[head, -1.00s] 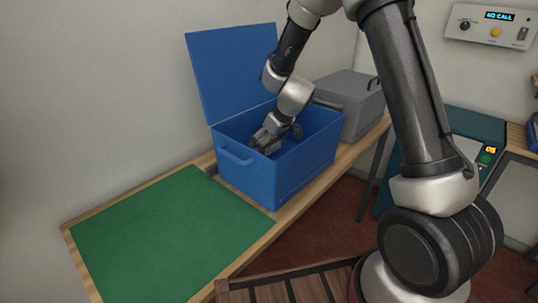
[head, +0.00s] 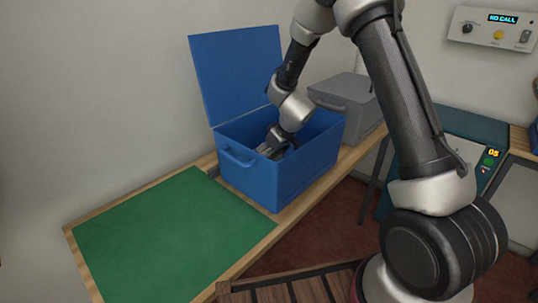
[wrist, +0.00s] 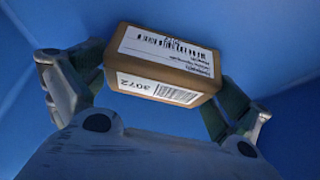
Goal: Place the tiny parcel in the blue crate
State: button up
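The tiny parcel (wrist: 165,65) is a small brown box with white barcode labels, seen in the wrist view between my gripper's two fingers. My gripper (head: 270,148) reaches down inside the open blue crate (head: 280,178). In the wrist view my gripper (wrist: 160,85) has a finger against each end of the parcel and looks shut on it. Blue crate walls fill the background there. In the head view the parcel cannot be made out behind the crate's front wall and my gripper. Whether the parcel touches the crate floor cannot be told.
The crate's lid (head: 238,72) stands open at the back left. A grey lidded box (head: 350,100) stands behind the crate on the right. A bare green mat (head: 170,240) lies in front on the wooden counter. A control panel (head: 495,28) hangs at upper right.

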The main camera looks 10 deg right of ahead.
jog(key=s+d+r+m, duration=0.1)
jog(key=s+d+r, duration=0.4)
jog(key=s+r, duration=0.55)
jog(key=s+d+r+m, duration=0.1)
jog(key=s+d+r, duration=0.5)
jog(key=r, duration=0.7)
jog(key=s+d+r+m+h, duration=0.1)
jog(key=s+d, duration=0.3)
jog(key=s, duration=0.6)
jog(key=s+d+r+m+h, duration=0.2)
jog(key=s+d+r+m, duration=0.1)
jog(key=s, duration=0.7)
jog(key=shift+s+d+m+g, duration=0.15)
jog(key=shift+d+m+g, duration=0.25)
jog(key=shift+d, duration=0.5)
